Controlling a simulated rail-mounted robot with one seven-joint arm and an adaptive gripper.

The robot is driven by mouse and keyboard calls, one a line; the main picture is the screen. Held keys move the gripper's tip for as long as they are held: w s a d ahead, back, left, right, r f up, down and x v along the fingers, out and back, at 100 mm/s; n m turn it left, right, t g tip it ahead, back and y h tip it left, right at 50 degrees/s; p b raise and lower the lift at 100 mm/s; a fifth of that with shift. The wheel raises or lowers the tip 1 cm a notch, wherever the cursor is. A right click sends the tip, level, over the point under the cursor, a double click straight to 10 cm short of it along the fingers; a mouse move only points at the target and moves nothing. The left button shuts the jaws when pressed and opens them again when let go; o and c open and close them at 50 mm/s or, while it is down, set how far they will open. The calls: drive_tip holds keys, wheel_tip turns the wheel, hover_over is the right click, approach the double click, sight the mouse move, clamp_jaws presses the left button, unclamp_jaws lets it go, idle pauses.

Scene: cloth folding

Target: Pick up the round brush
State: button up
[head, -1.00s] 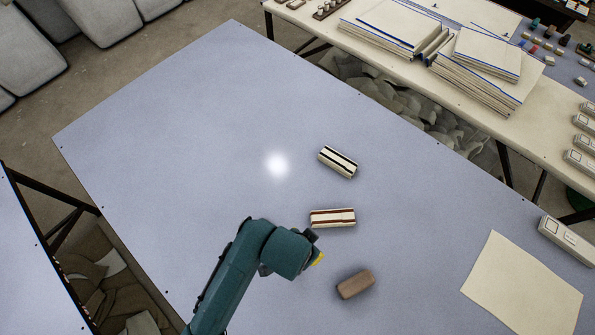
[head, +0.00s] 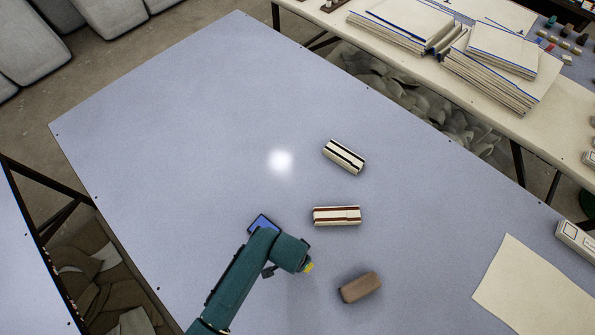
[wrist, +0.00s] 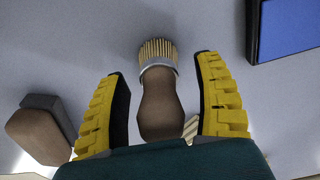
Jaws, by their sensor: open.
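The round brush (wrist: 160,103) shows in the wrist view, with a brown handle, a silver collar and pale bristles pointing up the picture. My gripper (wrist: 163,68) is open, with its yellow ridged fingers on either side of the brush. There are visible gaps between the fingers and the brush. In the head view my arm hides the brush, and only a bit of yellow finger (head: 308,267) shows.
A brown block-like item (head: 360,287) lies right of my gripper. A red-striped block (head: 337,215) and black-striped block (head: 344,156) lie farther back. A blue-faced object (head: 263,223) is partly behind my arm. The table's (head: 180,150) left part is clear.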

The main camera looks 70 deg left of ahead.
drive_tip(key=shift+f, duration=0.6)
clamp_jaws()
drive_tip(key=shift+r, duration=0.1)
wheel_tip(320, 180, up, 10)
drive_tip(key=p, duration=0.2)
drive_tip(key=shift+p, duration=0.4)
